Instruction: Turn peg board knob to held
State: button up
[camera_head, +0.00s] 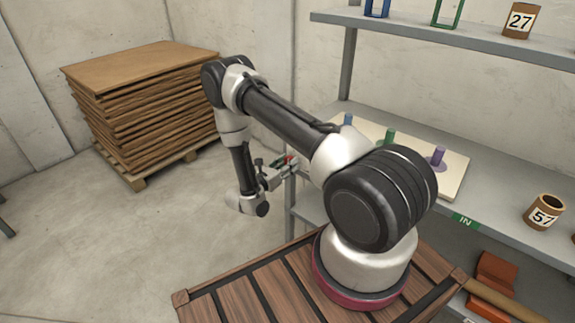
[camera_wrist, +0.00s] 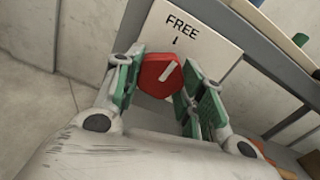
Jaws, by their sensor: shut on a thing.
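The knob (camera_wrist: 157,75) is red and faceted, with a white line that tilts toward the upper right in the wrist view. It sits on a white plate (camera_wrist: 222,48) printed "FREE" above a small downward arrow. No "held" label is visible. My gripper (camera_wrist: 163,84) has green-padded fingers, one on each side of the knob, and is shut on it. In the head view my gripper (camera_head: 281,168) is at the left end of the shelf, where a speck of red shows. The peg board (camera_head: 455,184) lies on that shelf with blue, green (camera_head: 390,137) and purple (camera_head: 438,156) pegs.
A shelf post (camera_head: 290,205) stands close to my gripper. An upper shelf (camera_head: 400,26) holds frames and a tube marked 27 (camera_head: 520,21). A tube marked 57 (camera_head: 543,214) stands right on the lower shelf. Stacked brown sheets (camera_head: 150,100) are at the back left. The left floor is clear.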

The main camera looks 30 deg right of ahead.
jog(key=m, duration=2.2)
jog(key=shift+w, duration=0.1)
jog(key=shift+m, duration=0.4)
jog(key=o, duration=1)
jog(key=shift+a+r, duration=0.1)
jog(key=v, duration=1.2)
